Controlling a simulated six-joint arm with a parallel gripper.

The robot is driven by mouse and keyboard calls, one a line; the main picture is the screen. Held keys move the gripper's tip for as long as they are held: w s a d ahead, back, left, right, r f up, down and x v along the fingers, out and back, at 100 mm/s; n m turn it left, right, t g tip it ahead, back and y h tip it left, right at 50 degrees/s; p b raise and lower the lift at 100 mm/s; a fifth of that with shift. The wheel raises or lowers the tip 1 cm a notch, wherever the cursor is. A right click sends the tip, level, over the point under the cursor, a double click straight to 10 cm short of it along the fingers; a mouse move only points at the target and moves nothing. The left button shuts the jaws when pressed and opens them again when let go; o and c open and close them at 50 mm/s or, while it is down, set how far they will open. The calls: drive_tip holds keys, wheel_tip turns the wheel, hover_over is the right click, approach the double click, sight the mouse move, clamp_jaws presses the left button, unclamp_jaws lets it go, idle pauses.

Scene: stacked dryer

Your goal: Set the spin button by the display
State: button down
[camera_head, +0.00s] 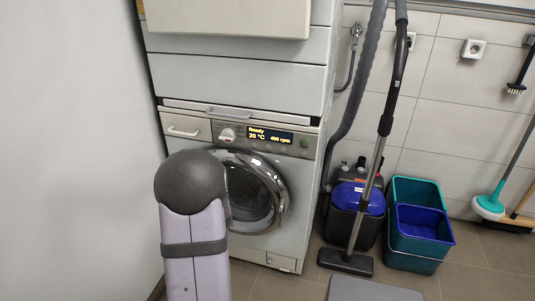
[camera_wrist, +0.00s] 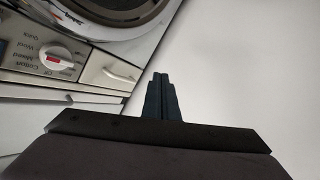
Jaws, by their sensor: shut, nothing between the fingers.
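The washer's lit display (camera_head: 270,135) reads "Ready", "20 °C" and "400 rpm" in the head view. Small buttons seem to lie just under it; which is the spin button is too small to tell. The white program dial (camera_head: 228,135) is left of the display and also shows in the wrist view (camera_wrist: 58,57), upside down with a red mark. In the head view my arm hides the gripper.
The detergent drawer handle (camera_head: 184,131) is left of the dial. A closed round door (camera_head: 255,190) lies below the panel, and a pull-out shelf handle (camera_head: 229,112) juts above. A vacuum cleaner (camera_head: 358,200) and buckets (camera_head: 418,225) stand right. The wall (camera_head: 75,150) is close at left.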

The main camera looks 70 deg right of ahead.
sight(269, 147)
drive_tip(key=s+d+r+t+h+b, duration=0.1)
drive_tip(key=s+d+h, duration=0.2)
drive_tip(key=s, duration=0.7)
drive_tip(key=s+d+r+t+h+b, duration=0.1)
drive_tip(key=s+d, duration=0.4)
drive_tip(key=s, duration=0.6)
drive_tip(key=shift+r+t+h+b, duration=0.35)
drive_tip(key=shift+t+h+b, duration=0.35)
drive_tip(key=shift+h, duration=0.2)
drive_tip(key=shift+w, duration=0.1)
drive_tip(key=shift+d+b, duration=0.95)
drive_tip(key=shift+d, duration=3.4)
drive_tip(key=shift+d+b, duration=0.5)
drive_tip(key=shift+d, duration=0.25)
drive_tip(key=shift+a, duration=0.75)
